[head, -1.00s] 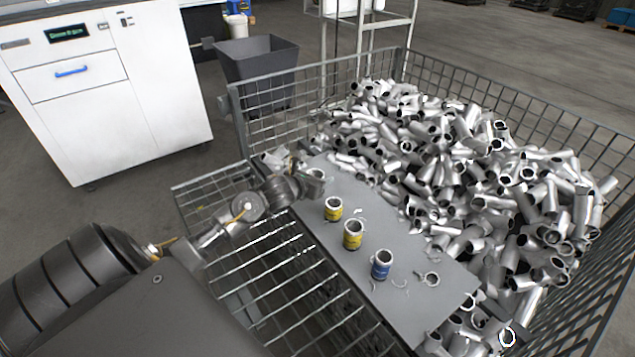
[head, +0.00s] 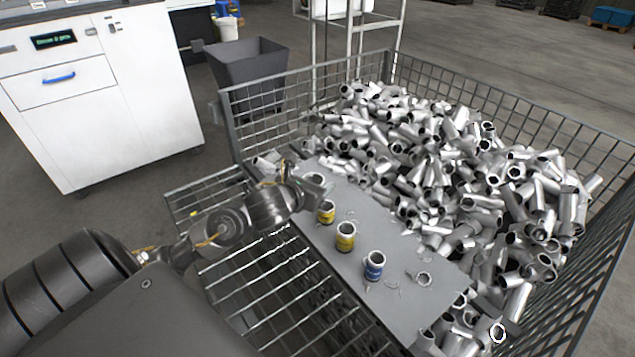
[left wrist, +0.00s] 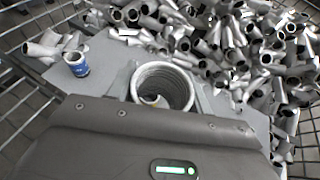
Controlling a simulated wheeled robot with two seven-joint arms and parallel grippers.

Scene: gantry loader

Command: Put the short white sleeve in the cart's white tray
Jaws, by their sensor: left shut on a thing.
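My left gripper (head: 312,188) is at the far end of the grey plate (head: 395,290), shut on a sleeve. In the left wrist view the sleeve (left wrist: 163,74) is a pale, open-ended ring just ahead of the gripper body, with ridges inside. Its outer side and label are mostly hidden, so I cannot tell its colour band. Two yellow-banded sleeves (head: 326,212) (head: 345,237) and a blue-banded one (head: 374,266) stand upright in a row on the plate. The blue one also shows in the left wrist view (left wrist: 77,64). A white tray (head: 338,7) sits on the cart at the back. My right gripper is out of view.
A wire cage (head: 510,95) surrounds a heap of metal pipe pieces (head: 440,150) beside the plate. A short bare ring (head: 424,279) and thin scraps lie on the plate. A dark bin (head: 246,70) and a white cabinet (head: 100,110) stand beyond the cage at left.

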